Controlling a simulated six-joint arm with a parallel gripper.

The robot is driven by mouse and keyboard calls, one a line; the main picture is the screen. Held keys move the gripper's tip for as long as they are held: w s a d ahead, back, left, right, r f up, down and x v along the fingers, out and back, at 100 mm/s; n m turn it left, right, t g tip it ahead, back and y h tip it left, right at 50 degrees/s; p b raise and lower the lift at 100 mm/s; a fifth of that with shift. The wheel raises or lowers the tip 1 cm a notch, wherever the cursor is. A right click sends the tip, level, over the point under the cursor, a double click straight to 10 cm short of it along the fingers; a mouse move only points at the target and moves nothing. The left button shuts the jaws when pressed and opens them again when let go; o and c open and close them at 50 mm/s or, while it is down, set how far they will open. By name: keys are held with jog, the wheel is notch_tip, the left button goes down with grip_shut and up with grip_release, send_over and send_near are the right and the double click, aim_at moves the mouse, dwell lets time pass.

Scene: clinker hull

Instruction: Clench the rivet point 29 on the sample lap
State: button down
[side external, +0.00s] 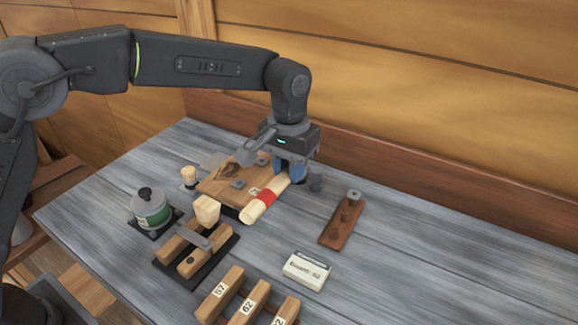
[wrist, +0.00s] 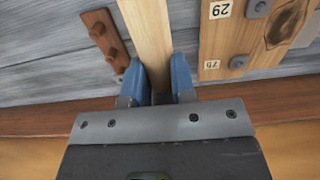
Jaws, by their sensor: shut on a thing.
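The sample lap looks to be the pale wooden board (side external: 215,190) at the middle of the bench, with small grey metal pieces on it and a dark patch in its grain. In the wrist view the board (wrist: 240,43) is at the right, with two white labels; the upper one reads 29 as pictured (wrist: 220,9), and the lower is hard to read. My gripper (side external: 288,178) is shut on a pale wooden handle (side external: 254,210) with a red band, beside the board's right edge. The handle (wrist: 148,40) runs between my blue fingers (wrist: 158,82). The tool's head cannot be made out for certain.
A brown pegged strip (side external: 341,222) and a white box (side external: 306,270) lie to the right. A green tin (side external: 150,208) and a black tray (side external: 181,271) with wooden bars stand at left front. Numbered blocks (side external: 228,290) are in front.

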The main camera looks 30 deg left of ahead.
jog(key=shift+r, duration=0.1)
jog(key=s+a+r, duration=0.5)
jog(key=a+r, duration=0.4)
jog(key=a, duration=0.3)
notch_tip(320, 180, down, 11)
jog(key=shift+r, duration=0.1)
notch_tip(320, 180, up, 11)
